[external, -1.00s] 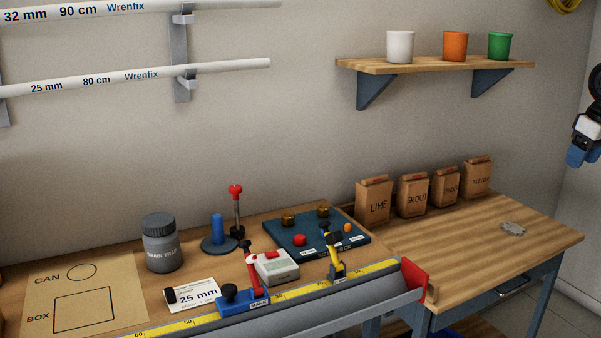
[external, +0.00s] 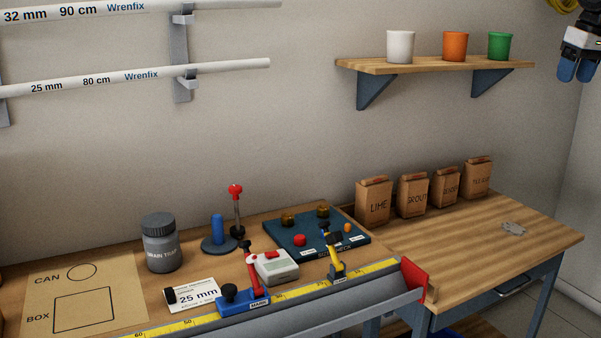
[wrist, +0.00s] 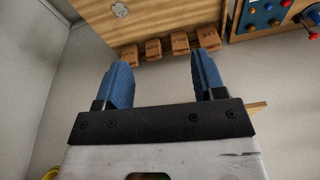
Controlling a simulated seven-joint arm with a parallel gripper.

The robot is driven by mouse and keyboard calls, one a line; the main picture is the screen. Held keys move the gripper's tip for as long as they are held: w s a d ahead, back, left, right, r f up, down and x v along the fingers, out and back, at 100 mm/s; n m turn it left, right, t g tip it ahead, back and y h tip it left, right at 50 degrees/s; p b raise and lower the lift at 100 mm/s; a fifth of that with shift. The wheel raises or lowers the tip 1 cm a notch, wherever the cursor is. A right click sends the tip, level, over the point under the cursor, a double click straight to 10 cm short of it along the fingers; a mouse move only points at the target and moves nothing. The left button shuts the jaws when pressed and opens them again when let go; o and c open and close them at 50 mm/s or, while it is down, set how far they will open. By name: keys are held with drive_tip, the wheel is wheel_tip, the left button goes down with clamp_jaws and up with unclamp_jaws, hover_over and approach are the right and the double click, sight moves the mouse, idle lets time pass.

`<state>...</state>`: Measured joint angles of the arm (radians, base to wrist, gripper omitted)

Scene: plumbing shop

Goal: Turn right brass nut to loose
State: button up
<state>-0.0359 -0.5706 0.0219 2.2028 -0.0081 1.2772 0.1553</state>
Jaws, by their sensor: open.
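Two brass nuts stand along the back of a dark blue board (external: 300,238) on the bench. The right brass nut (external: 323,211) is at the board's back right, and the left brass nut (external: 288,219) is beside it. My gripper (external: 575,68) is high at the right edge of the external view, far from the board. In the wrist view its two blue fingers (wrist: 162,72) are apart with nothing between them. The board (wrist: 270,18) shows partly at that view's top right. Its small knobs are too small there to tell which is the right nut.
Several paper bags (external: 374,201) stand along the wall right of the board. A shelf (external: 430,65) with three cups is above them. A red-knobbed post (external: 236,205) and yellow clamp (external: 336,262) flank the board. The right bench holds a small grey piece (external: 513,228) and is otherwise mostly clear.

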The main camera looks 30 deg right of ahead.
drive_tip(key=w+a+r+m, duration=0.1)
drive_tip(key=w+a+r, duration=0.15)
drive_tip(key=w, duration=0.45)
drive_tip(key=w+a+r+m, duration=0.2)
drive_tip(key=w+a, duration=0.2)
drive_tip(key=w, duration=0.3)
drive_tip(key=m+g, duration=0.2)
drive_tip(key=m, duration=0.6)
hover_over(322, 208)
wheel_tip(322, 208, down, 40)
drive_tip(key=shift+f, duration=0.1)
drive_tip(key=shift+f, duration=3.8)
drive_tip(key=c, duration=0.9)
